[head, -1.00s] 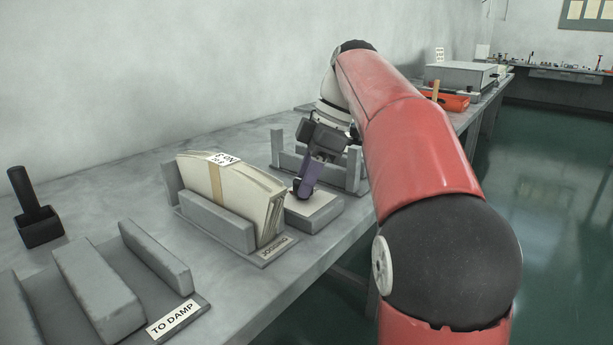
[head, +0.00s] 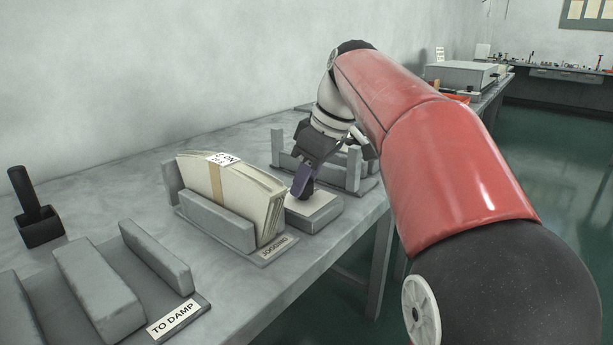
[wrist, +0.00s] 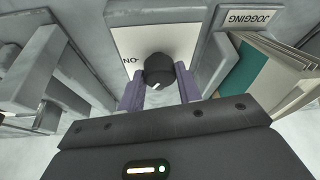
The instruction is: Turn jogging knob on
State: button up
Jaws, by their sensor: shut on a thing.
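The jogging knob (wrist: 159,68) is a dark round knob on a pale panel (wrist: 142,38) in the wrist view. A short white slanted mark shows on its near face, away from the "ON" lettering (wrist: 130,60), which reads upside down to the knob's upper left. My gripper (wrist: 158,76) has a purple finger on each side of the knob and is shut on it. In the head view my gripper (head: 301,182) reaches down to the pale top of a low grey box (head: 322,216). There the knob is hidden by the fingers.
A grey holder labelled JOGGING (head: 222,222) with a stack of cream sheets (head: 236,190) stands close left of the box. A grey rack with upright posts (head: 277,148) is just behind. A TO DAMP tray (head: 180,315) lies at the front left.

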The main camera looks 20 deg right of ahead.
jog(key=m+h, duration=0.1)
jog(key=m, duration=0.1)
jog(key=m+t+p, duration=0.1)
jog(key=m, duration=0.2)
jog(key=shift+s+a+m+h, duration=0.1)
jog(key=shift+a+m+h, duration=0.05)
jog(key=shift+m+h, duration=0.2)
jog(key=m+h+p, duration=0.1)
jog(key=m+h, duration=0.1)
jog(key=m, duration=0.3)
jog(key=shift+a, duration=0.1)
jog(key=shift+m, duration=0.35)
jog(key=o, duration=1)
jog(key=p+v, duration=0.1)
jog(key=v, duration=0.6)
jog(key=shift+s+a+r, duration=0.15)
jog(key=shift+s+r, duration=0.15)
